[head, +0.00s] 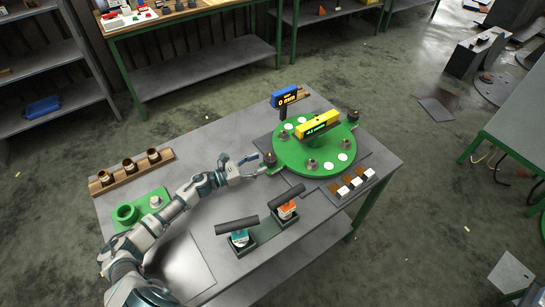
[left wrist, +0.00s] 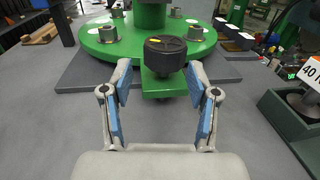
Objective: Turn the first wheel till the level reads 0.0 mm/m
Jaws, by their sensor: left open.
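The green round plate (head: 300,160) stands on the grey table, with black wheels at its edge. The wheel nearest my left gripper (head: 269,158) is a dark knob at the plate's left edge; it also shows in the left wrist view (left wrist: 165,52). The yellow level (head: 318,124) lies above the plate; its lit green reading is too small to read surely. My left gripper (head: 259,168) is open. In the left wrist view its fingers (left wrist: 160,78) stand to either side of the line to the wheel, which sits just beyond the tips, not clasped. My right gripper is out of view.
Two dark-handled tools (head: 237,226) (head: 287,191) stand in holders at the front. A wooden rack (head: 132,172) and green fixture (head: 126,214) are at the left; small blocks (head: 352,184) lie at the right.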

